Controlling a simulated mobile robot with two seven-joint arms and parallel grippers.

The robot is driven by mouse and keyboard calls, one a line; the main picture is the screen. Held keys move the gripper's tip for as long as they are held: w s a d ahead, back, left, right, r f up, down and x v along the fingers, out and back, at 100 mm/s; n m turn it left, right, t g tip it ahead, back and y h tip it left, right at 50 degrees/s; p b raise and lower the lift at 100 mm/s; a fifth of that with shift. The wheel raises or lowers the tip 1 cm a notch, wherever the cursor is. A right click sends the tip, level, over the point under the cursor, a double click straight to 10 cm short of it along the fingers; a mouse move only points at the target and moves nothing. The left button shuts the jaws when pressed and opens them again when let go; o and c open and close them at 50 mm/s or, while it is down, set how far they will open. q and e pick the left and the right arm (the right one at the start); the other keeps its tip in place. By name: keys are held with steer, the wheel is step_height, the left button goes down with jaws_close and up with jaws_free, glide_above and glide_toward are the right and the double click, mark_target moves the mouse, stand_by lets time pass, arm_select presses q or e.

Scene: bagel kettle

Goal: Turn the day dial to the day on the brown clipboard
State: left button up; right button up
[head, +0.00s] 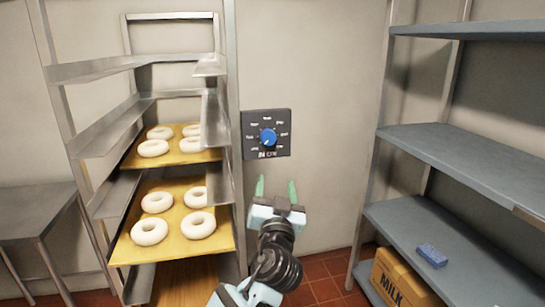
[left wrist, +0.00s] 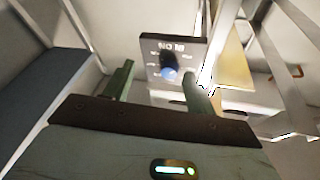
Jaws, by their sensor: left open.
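The day dial is a blue round knob (head: 267,137) on a dark square panel (head: 281,150) fixed to the pale wall. Small white labels ring the knob; they are too small to read surely. A pale mark on the knob seems to point to the lower left. My left gripper (head: 276,188) is below the panel, open and empty, its green fingers pointing up, apart from the knob. No brown clipboard shows. My right gripper is not in view.
A metal rack (head: 232,100) with wooden trays (head: 183,228) of white dough rings stands left of the panel. Grey shelves (head: 455,155) at the right hold a blue sponge (head: 431,255) and a milk carton box (head: 400,283). A steel table (head: 30,205) stands far left. The wall before the panel is clear.

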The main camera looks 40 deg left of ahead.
arm_select(q)
steer(key=n+y, duration=0.2)
glide_toward(269, 139)
steer(key=p+x, duration=0.1)
steer(key=x, duration=0.5)
steer(key=shift+w+a+r, duration=0.2)
steer(key=shift+w, duration=0.05)
steer(key=shift+w+a+r+p, duration=0.15)
steer(key=shift+w+a+p, duration=0.15)
steer(key=shift+w+a, duration=0.2)
steer(key=c, duration=1)
